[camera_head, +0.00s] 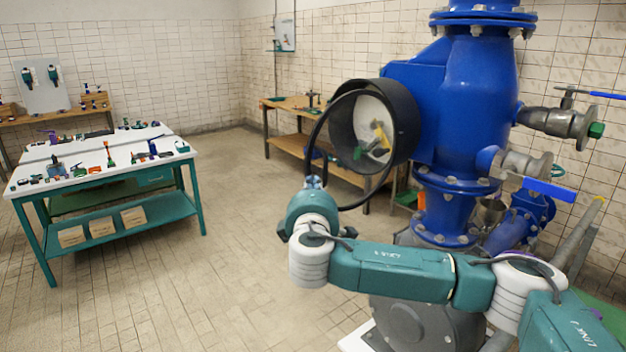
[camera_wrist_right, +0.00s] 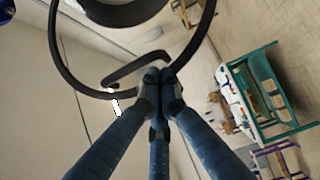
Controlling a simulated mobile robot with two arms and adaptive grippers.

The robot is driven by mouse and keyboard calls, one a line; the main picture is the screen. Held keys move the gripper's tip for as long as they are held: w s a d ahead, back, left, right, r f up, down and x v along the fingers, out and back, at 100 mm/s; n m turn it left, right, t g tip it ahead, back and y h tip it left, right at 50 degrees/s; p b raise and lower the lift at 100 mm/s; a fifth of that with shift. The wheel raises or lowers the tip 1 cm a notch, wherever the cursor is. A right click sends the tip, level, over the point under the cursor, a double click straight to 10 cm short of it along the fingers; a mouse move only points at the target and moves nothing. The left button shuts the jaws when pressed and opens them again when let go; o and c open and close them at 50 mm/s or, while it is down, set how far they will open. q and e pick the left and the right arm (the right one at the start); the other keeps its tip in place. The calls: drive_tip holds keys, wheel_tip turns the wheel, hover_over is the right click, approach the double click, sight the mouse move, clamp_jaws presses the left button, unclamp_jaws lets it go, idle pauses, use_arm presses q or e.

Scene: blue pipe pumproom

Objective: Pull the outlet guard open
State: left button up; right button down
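The outlet guard (camera_head: 315,133) is a thin black hoop in front of the wide dark outlet (camera_head: 404,118) of the blue pump. The hoop stands at an angle to the outlet rim, with a gap at its lower left. In the right wrist view the guard (camera_wrist_right: 57,62) curves across the top, with a bent black handle (camera_wrist_right: 125,70) on its near side. My right gripper (camera_head: 314,183) is at the hoop's lower left. In the wrist view its blue fingers (camera_wrist_right: 160,80) come together on the guard beside the handle and hide the contact. My left gripper is not seen.
The blue pump body (camera_head: 470,100) with valves fills the right side. A wooden bench (camera_head: 290,104) stands behind the outlet. A white-topped table (camera_head: 95,160) with small parts is at the left. The tiled floor (camera_head: 215,260) between is clear.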

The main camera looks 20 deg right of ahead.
idle(0.3)
drive_tip(key=s+d+n+y+b, duration=0.1)
drive_tip(key=s+d+n+y, duration=0.1)
drive_tip(key=s+d+y, duration=0.2)
drive_tip(key=s, duration=0.2)
drive_tip(key=shift+s+n+t+b, duration=0.3)
drive_tip(key=shift+t+b, duration=0.05)
drive_tip(key=shift+t, duration=0.05)
drive_tip(key=shift+d, duration=0.1)
